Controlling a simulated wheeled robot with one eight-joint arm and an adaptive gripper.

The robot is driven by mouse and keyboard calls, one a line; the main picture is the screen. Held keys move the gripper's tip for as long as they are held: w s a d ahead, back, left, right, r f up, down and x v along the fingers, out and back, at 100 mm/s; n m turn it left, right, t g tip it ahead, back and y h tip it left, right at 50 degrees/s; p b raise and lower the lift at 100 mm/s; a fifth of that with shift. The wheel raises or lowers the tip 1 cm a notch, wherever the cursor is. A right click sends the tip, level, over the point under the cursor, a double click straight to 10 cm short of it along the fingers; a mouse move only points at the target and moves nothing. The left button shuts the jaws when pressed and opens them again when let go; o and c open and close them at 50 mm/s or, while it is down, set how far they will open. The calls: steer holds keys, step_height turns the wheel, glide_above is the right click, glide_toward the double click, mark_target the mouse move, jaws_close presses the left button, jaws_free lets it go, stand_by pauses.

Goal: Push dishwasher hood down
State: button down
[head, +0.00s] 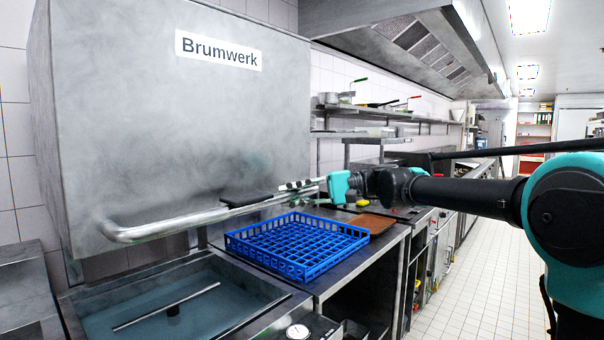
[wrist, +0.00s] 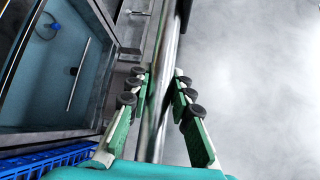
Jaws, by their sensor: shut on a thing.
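The dishwasher hood (head: 180,120) is a large grey steel box marked "Brumwerk" at the left in the head view. It stands raised, with a gap above the wash tank (head: 100,318). A tubular steel handle bar (head: 170,228) runs along the hood's lower front. My gripper (head: 290,190) is at the right part of this bar. In the wrist view the bar (wrist: 165,70) passes between the two green fingers of my gripper (wrist: 160,95), which are shut on it. The hood's pale surface (wrist: 260,70) lies to the right there.
A blue dish rack (head: 297,247) sits on the steel counter right of the tank, below my gripper. A shelf with pans (head: 380,112) is on the back wall. The tiled floor (head: 465,285) is clear along the aisle.

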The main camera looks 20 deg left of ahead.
step_height(320, 180, down, 35)
steer(key=shift+r, duration=0.15)
steer(key=shift+s, duration=0.1)
steer(key=c, duration=1.4)
jaws_free()
steer(key=shift+c, duration=0.2)
steer(key=shift+o, duration=0.6)
steer(key=v, duration=1.2)
